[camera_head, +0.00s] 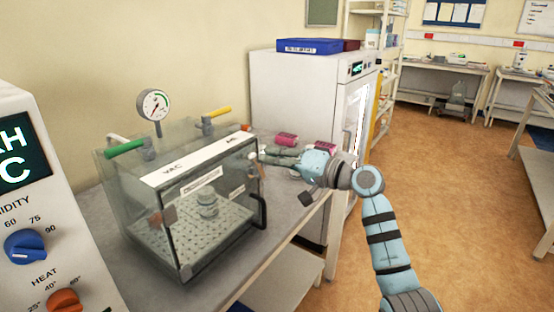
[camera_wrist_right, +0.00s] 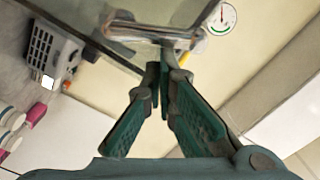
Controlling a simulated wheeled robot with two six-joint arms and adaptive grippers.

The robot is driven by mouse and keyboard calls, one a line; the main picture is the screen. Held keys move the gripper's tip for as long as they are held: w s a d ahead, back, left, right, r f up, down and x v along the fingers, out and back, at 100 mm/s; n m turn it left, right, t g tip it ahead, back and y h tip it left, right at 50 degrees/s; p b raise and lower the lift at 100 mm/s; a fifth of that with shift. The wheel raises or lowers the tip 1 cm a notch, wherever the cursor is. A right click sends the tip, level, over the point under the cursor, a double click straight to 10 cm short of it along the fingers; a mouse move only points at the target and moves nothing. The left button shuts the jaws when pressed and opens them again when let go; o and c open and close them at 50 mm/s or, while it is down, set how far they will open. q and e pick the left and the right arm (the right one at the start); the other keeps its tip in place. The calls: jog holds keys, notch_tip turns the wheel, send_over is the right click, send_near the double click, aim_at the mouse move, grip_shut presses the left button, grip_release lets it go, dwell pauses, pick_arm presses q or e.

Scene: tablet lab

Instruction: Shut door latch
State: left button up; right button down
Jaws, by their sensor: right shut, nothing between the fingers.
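The clear chamber (camera_head: 130,190) stands on the bench, with a white top strip marked VAC. Its glass front door (camera_head: 190,240) has a black handle (camera_head: 263,212) at the right edge. The door looks closed or nearly so; I cannot tell if it is fully seated. My right gripper (camera_head: 263,155) is shut and empty, reaching from the right to the chamber's upper right front corner. In the wrist view, its closed fingertips (camera_wrist_right: 160,66) are beside a shiny metal bar (camera_wrist_right: 150,32), which looks like the latch; contact is unclear. My left gripper is out of view.
A gauge (camera_head: 154,104), a green valve handle (camera_head: 125,147) and a yellow one (camera_head: 220,112) rise above the chamber. Pink-labelled bottles (camera_head: 286,140) stand behind my right gripper. A control box (camera_head: 40,200) is at left, a white cabinet (camera_head: 290,90) behind. Floor at right is open.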

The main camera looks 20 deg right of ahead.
jog(key=n, duration=0.2)
jog(key=s+a+n+b, duration=0.1)
jog(key=n, duration=0.1)
jog(key=s+a+n+b, duration=0.1)
jog(key=n, duration=0.1)
jog(key=shift+a+f, duration=0.25)
jog(key=shift+f, duration=0.1)
jog(key=n, duration=0.2)
jog(key=s+a+f+n+b, duration=0.1)
jog(key=shift+s+a+f+n+h, duration=0.1)
jog(key=shift+a+n+h, duration=0.1)
jog(key=shift+n+h, duration=0.15)
jog(key=shift+a+f, duration=0.1)
notch_tip(320, 180, up, 4)
jog(key=p, duration=0.4)
jog(key=b, duration=0.2)
send_near(258, 163)
jog(key=s+r, duration=0.2)
jog(key=s, duration=0.1)
jog(key=shift+s+r, duration=0.1)
